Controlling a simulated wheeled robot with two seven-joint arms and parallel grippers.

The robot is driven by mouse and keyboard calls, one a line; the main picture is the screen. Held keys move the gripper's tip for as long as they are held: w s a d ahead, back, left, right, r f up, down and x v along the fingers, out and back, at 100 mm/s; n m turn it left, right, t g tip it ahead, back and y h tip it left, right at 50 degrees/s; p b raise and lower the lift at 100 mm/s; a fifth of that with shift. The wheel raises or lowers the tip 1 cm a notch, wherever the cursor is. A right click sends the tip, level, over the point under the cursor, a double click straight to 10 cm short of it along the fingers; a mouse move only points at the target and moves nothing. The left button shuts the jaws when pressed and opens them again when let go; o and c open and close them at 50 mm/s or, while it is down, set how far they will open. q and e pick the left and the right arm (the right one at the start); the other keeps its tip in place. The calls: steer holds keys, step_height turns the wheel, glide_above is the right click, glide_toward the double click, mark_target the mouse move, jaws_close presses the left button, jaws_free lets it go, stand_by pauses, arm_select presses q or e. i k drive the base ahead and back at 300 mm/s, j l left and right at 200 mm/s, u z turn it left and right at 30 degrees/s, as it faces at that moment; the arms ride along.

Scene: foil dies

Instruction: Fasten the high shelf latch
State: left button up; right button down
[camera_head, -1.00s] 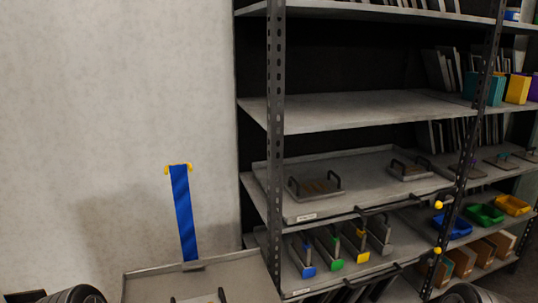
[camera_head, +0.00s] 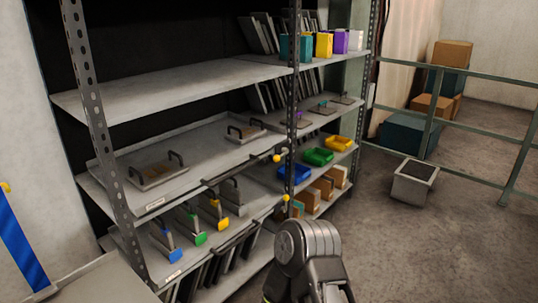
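Two small yellow knobs show at the front upright of the rack in the head view. The upper yellow knob (camera_head: 277,158) is at the level of the upper pull-out shelf (camera_head: 205,179), near the right end of its dark front handle bar. The lower yellow knob (camera_head: 285,198) is just below it, near the lower pull-out shelf. I cannot tell from their look whether either latch is fastened. A grey arm link of mine rises at the bottom centre, below and apart from the knobs. No gripper fingers can be made out.
Flat dies with black handles (camera_head: 157,171) lie on the upper pull-out shelf. Colour-tipped dies (camera_head: 192,227) stand on the lower one. Blue, green and yellow bins (camera_head: 318,156) are to the right. A green rail (camera_head: 437,109) and grey box (camera_head: 414,183) stand farther right on open floor.

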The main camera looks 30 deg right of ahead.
mark_target(282, 155)
steer(key=i+l, duration=0.15)
steer(key=l, duration=0.25)
steer(key=i+l, duration=0.15)
steer(key=l, duration=0.2)
steer(key=i+l, duration=0.15)
steer(key=l, duration=0.25)
steer(key=i+l, duration=0.15)
steer(key=l, duration=0.2)
steer(key=i+l+z, duration=0.1)
steer(key=l, duration=0.3)
steer(key=i+l, duration=0.2)
steer(key=l, duration=0.15)
